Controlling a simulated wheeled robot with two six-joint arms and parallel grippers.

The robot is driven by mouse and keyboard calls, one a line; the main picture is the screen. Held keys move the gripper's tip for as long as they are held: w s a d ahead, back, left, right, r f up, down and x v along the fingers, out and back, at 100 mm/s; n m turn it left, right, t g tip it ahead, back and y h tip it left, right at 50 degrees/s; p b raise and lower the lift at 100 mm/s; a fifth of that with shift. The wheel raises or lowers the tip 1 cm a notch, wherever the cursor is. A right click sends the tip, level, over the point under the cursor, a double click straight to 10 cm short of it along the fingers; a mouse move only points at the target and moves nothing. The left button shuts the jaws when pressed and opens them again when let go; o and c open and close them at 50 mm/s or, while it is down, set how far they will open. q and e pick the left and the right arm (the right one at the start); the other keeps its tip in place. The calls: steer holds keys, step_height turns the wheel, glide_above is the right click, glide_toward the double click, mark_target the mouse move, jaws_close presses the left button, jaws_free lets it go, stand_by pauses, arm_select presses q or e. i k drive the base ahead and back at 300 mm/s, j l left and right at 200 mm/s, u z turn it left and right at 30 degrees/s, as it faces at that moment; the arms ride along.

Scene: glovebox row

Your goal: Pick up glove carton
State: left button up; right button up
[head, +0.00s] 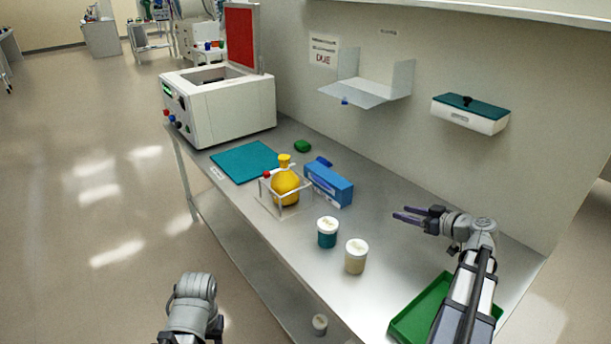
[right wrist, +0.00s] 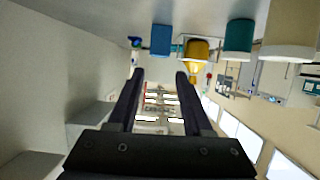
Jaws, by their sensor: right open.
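The glove carton looks to be the blue box (head: 328,184) lying on the steel bench, behind and right of a yellow flask (head: 286,186) in a white wire holder. The blue box also shows in the right wrist view (right wrist: 167,40), past the fingertips. My right gripper (head: 402,214) is open and empty, above the bench, right of the box and apart from it. Its two dark fingers also show in the right wrist view (right wrist: 160,76). Of my left arm only a grey part shows at the bottom of the head view; its jaws are out of sight.
Two white-lidded jars, teal (head: 327,232) and cream (head: 356,256), stand between the box and the bench's front edge. A green tray (head: 408,325) lies near right. A teal mat (head: 244,161) and a white machine (head: 222,105) are farther left. A wall shelf (head: 365,93) hangs above.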

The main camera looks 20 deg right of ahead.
mark_target(336, 189)
steer(key=i+j, duration=0.2)
steer(key=i, duration=0.2)
steer(key=i+j, duration=0.15)
steer(key=i, duration=0.3)
